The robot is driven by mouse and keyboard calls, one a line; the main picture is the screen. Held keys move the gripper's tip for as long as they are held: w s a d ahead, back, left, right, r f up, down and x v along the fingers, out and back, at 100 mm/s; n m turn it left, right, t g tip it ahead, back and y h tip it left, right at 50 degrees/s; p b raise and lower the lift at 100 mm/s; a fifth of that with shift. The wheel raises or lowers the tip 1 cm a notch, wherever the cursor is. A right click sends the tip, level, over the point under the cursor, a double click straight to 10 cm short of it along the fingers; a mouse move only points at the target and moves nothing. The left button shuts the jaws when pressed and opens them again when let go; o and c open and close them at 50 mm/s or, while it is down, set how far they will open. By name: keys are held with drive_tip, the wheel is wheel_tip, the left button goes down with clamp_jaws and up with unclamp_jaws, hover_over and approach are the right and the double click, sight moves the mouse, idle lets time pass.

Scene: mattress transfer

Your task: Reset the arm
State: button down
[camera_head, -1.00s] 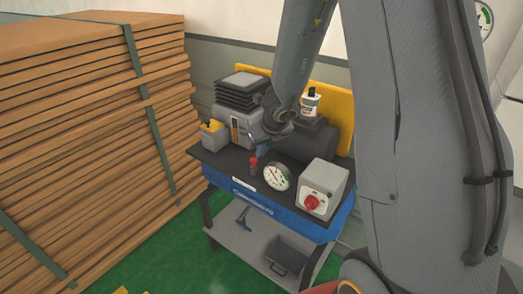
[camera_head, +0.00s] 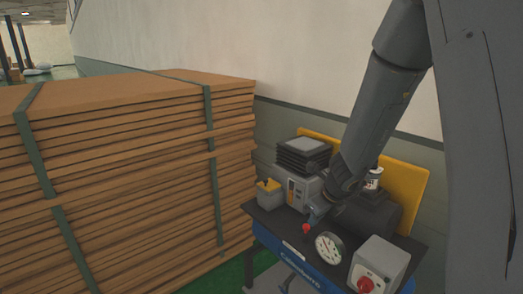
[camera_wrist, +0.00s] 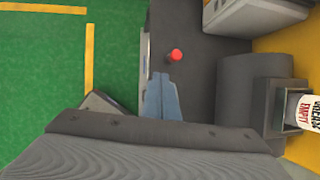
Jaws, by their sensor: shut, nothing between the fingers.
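My gripper (camera_head: 316,213) hangs over the dark top of a small blue workbench in the head view, at the end of my grey arm. In the wrist view its two blue-grey fingers (camera_wrist: 162,82) are together, with nothing between them. A red button (camera_wrist: 175,55) shows just beyond the fingertips. The same red button (camera_head: 306,229) is beside the gripper in the head view, close to it; I cannot tell if they touch.
The bench (camera_head: 262,222) carries a dial gauge (camera_head: 328,248), a grey box with a red knob (camera_head: 378,266), a dark cylinder (camera_head: 370,216) and a grey machine (camera_head: 297,186). A tall strapped stack of brown boards (camera_head: 130,170) stands left. Green floor (camera_wrist: 50,70) is open beside the bench.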

drive_tip(key=s+f+n+g+b, duration=0.1)
drive_tip(key=s+n+b, duration=0.3)
drive_tip(key=s+n, duration=0.5)
drive_tip(key=s+a+f+n+g+h+b, duration=0.1)
drive_tip(key=s+n, duration=0.8)
drive_tip(key=n, duration=1.1)
drive_tip(key=f+g+b, duration=0.1)
drive_tip(key=f+b, duration=0.1)
drive_tip(key=b, duration=0.1)
drive_tip(key=shift+s+n+g, duration=0.15)
drive_tip(key=shift+n+g, duration=0.15)
